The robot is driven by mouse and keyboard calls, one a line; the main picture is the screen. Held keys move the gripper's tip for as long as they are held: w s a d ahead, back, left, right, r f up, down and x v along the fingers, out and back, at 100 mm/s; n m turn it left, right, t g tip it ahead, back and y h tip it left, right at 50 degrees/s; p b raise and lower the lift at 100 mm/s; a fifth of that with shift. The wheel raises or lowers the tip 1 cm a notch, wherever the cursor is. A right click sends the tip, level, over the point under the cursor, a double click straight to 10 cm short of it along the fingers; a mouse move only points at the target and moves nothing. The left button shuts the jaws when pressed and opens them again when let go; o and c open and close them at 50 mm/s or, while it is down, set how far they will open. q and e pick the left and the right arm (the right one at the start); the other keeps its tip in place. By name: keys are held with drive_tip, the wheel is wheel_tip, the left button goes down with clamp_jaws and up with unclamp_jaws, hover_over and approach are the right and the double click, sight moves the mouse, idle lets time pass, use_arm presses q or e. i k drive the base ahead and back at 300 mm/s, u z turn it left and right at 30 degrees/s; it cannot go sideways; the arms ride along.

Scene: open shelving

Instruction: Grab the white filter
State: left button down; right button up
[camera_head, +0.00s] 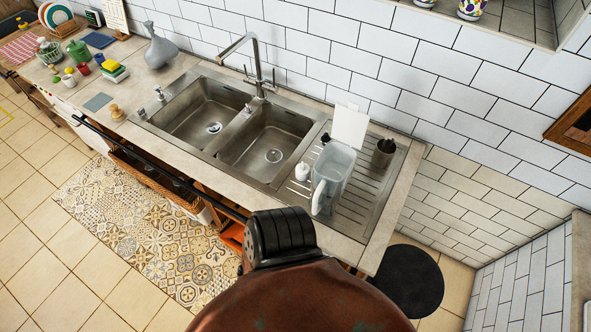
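A small white piece (302,171), which looks like the white filter, stands on the ribbed metal drainboard (352,216). It is just left of a clear, pale jug (335,165) with a white handle. A flat white panel (350,126) stands upright behind the jug. Neither of my grippers shows in the head view, so I cannot see whether they are open or shut.
A double sink (272,150) lies left of the drainboard, with a tall faucet (258,66) behind it. A dark cup (383,152) stands right of the jug. A grey vase (160,48) and several small items are farther left on the counter.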

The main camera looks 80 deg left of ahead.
sight(302, 170)
drive_tip(key=u, duration=2.5)
drive_tip(key=k, duration=0.4)
drive_tip(key=u, duration=1.65)
drive_tip(key=i, duration=1.45)
drive_tip(key=z, duration=0.85)
